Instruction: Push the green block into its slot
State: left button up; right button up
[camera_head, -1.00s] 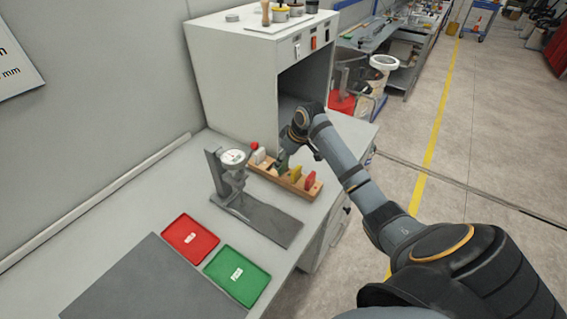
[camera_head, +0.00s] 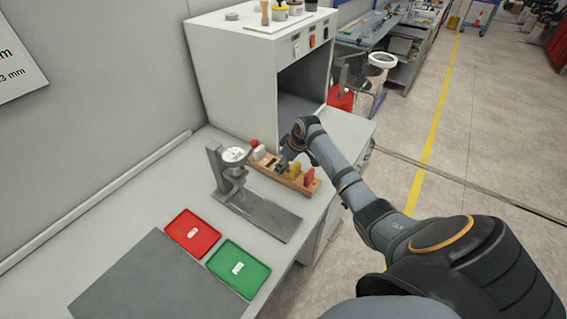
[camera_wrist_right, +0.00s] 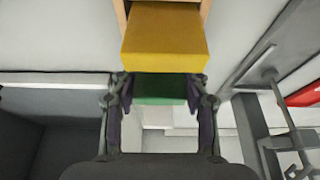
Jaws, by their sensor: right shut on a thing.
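The wooden rack (camera_head: 258,166) stands on the bench in front of the grey cabinet, with coloured blocks along it. The green block (camera_wrist_right: 160,89) is between the two fingers of my right gripper (camera_wrist_right: 160,100) in the right wrist view. My right gripper (camera_head: 287,163) is shut on it, at the middle of the rack in the head view, where the arm and fingers mostly hide the block. The yellow block (camera_wrist_right: 165,40) is right beside the green one. I cannot tell how deep the green block sits in its slot. My left gripper is not in view.
A red block (camera_head: 309,177) stands at the rack's near end, a white block (camera_head: 259,152) near the far end. A dial gauge stand (camera_head: 262,214) is close in front. Red (camera_head: 178,226) and green (camera_head: 257,270) trays lie nearer. The grey cabinet (camera_head: 240,85) stands behind.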

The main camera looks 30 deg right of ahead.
jog(key=shift+s+a+f, duration=0.1)
jog(key=shift+s+f, duration=0.25)
jog(key=shift+f, duration=0.2)
jog(key=o, duration=0.8)
jog(key=shift+f, duration=0.1)
jog(key=o, duration=0.3)
jog(key=shift+w+f, duration=0.1)
jog(key=shift+w, duration=0.05)
pick_arm(q)
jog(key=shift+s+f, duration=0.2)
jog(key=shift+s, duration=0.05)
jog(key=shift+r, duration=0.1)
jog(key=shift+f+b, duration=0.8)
jog(key=shift+b, duration=0.1)
pick_arm(e)
jog(key=v, duration=0.9)
jog(key=w+v, duration=0.1)
jog(key=v, duration=0.3)
jog(key=shift+s+r, duration=0.15)
jog(key=shift+r, duration=0.25)
